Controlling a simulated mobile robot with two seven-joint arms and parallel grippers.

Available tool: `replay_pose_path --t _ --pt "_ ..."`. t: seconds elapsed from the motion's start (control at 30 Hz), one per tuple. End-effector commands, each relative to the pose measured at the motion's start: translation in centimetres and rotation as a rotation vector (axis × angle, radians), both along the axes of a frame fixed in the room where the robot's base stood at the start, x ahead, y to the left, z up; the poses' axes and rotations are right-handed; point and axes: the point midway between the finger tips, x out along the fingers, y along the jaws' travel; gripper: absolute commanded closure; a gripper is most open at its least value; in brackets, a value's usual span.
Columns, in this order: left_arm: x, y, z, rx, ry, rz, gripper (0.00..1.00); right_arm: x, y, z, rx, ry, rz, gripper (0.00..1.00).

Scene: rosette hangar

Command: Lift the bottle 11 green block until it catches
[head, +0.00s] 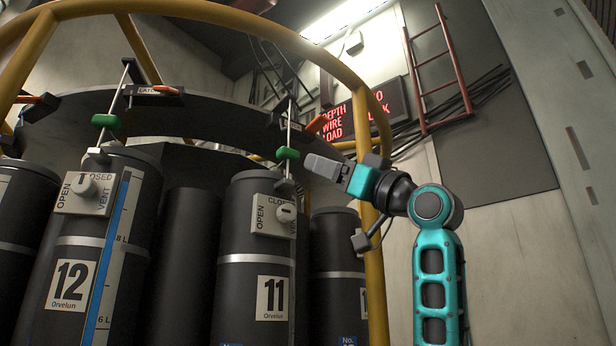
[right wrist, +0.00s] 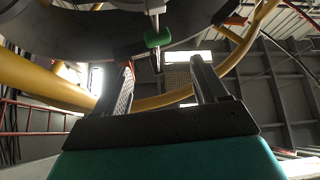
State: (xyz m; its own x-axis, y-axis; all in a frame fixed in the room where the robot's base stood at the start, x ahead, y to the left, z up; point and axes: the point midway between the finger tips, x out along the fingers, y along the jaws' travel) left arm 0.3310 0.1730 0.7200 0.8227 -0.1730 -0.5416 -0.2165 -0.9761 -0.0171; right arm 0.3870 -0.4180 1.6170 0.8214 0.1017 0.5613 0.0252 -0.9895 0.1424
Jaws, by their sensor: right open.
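The bottle 11 green block (head: 288,153) sits on a thin upright rod above bottle 11 (head: 262,270), a dark cylinder with a white number plate. It also shows in the right wrist view (right wrist: 157,38), ahead of the fingertips and roughly centred between them. My right gripper (head: 308,166) is just right of the block and slightly lower in the head view. Its fingers (right wrist: 160,72) are apart with nothing between them. The block appears free of the fingers. My left gripper is in neither view.
Bottle 12 (head: 72,280), left, has its own green block (head: 105,121). A yellow hoop frame (head: 372,250) has a post close beside my right gripper. A dark curved plate (head: 210,117) spans behind the rods. A red-lettered sign (head: 350,115) and red ladder (head: 437,75) are at the back wall.

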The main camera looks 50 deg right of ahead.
Motion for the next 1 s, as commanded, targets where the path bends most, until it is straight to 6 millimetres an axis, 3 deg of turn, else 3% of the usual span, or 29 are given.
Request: replay_pose_path --t 0.37,1.0 --pt "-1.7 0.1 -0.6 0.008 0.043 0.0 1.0 1.4 0.2 1.4 0.001 -0.002 0.002 0.28" --pt "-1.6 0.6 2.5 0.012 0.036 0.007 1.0 5.6 0.7 4.3 0.0 -0.002 0.002 0.28"
